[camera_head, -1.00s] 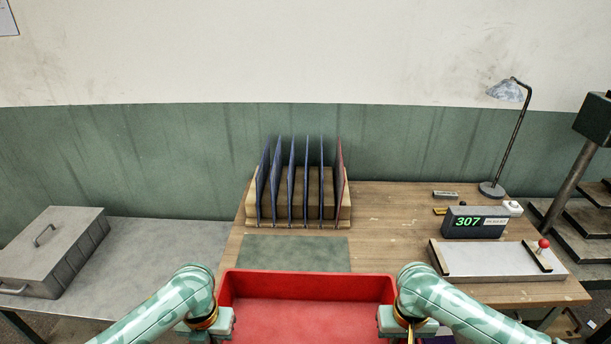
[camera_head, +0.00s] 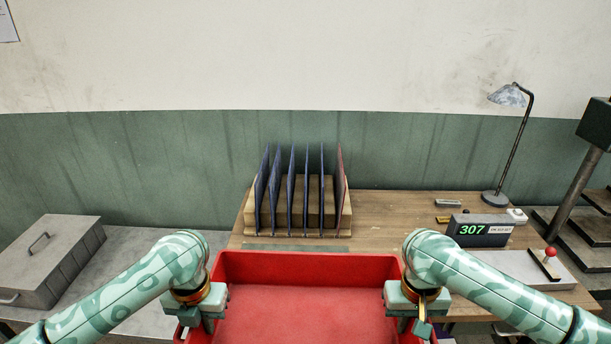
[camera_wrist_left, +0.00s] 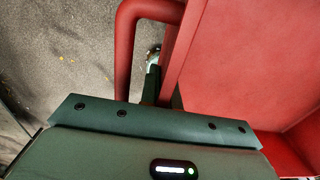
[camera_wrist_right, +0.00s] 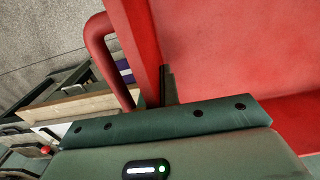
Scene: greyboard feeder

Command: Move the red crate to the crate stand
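The red crate (camera_head: 306,266) is at the bottom middle of the head view, its near part cut off by the frame. My left gripper (camera_head: 205,311) is shut on its left side and my right gripper (camera_head: 407,310) on its right side. In the left wrist view the crate's wall (camera_wrist_left: 182,45) and a bar handle (camera_wrist_left: 128,50) show beside the fingers. The right wrist view shows the opposite wall (camera_wrist_right: 140,40) and handle (camera_wrist_right: 100,40). The fingertips are partly hidden. The crate's visible inside is empty. I cannot identify the crate stand for sure.
A wooden desk (camera_head: 385,215) lies beyond the crate, with a rack of dark dividers (camera_head: 297,198), a display reading 307 (camera_head: 478,230) and a lamp (camera_head: 508,96). A grey table (camera_head: 128,255) at left bears a lidded metal box (camera_head: 50,262). Dark steps (camera_head: 590,232) stand at right.

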